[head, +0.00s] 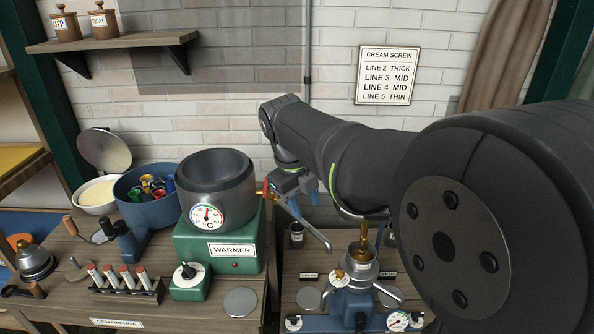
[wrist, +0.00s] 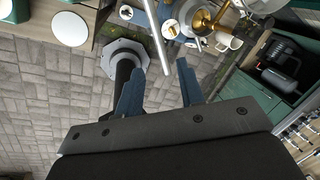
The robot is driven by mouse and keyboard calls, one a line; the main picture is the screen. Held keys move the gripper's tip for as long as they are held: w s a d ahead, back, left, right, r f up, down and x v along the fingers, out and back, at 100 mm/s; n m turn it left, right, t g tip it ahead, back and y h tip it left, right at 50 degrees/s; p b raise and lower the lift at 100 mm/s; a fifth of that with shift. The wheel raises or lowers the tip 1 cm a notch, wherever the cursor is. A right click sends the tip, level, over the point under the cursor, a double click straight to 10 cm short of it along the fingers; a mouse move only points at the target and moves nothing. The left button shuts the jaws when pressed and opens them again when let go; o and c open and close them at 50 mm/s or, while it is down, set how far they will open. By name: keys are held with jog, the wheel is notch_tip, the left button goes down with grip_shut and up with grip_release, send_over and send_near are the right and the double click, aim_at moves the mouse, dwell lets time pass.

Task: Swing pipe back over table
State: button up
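The grey swing pipe (head: 313,232) slants down to the right from the brass and red fitting (head: 268,190) on the warmer (head: 218,245). Its free end hangs beside the cream separator (head: 355,293). My gripper (head: 304,202) is above and behind the pipe, with its blue fingers pointing down. In the wrist view, the pipe (wrist: 158,42) shows as a light rod running toward the gap between the spread fingers of my gripper (wrist: 159,78). The fingers look open and apart from the pipe. Whether the pipe lies fully between them is not clear.
The table (head: 215,308) holds a test-tube rack (head: 125,290), a blue tub (head: 147,213) and a white bowl (head: 96,197). A cream screw sign (head: 388,76) hangs on the brick wall. My arm covers the right side.

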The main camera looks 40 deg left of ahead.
jog(key=v, duration=1)
jog(key=shift+w+f, duration=0.15)
jog(key=c, duration=0.6)
jog(key=shift+w+f+n, duration=0.15)
jog(key=shift+w+n, duration=0.2)
jog(key=shift+n, duration=0.15)
grip_shut()
jog(key=n+g, duration=0.3)
jog(key=n, duration=0.5)
send_over(301, 223)
jog(key=w+d, duration=0.2)
jog(key=d, duration=0.1)
notch_tip(301, 223, down, 3)
jog(key=w+d+f+n+g, duration=0.2)
jog(key=w+f+n+g, duration=0.1)
jog(key=w+n, duration=0.55)
jog(key=s+f, duration=0.7)
jog(key=f, duration=0.3)
jog(key=shift+s+a+n+y, duration=0.3)
jog(key=shift+a+n+y, duration=0.05)
jog(key=shift+y, duration=0.05)
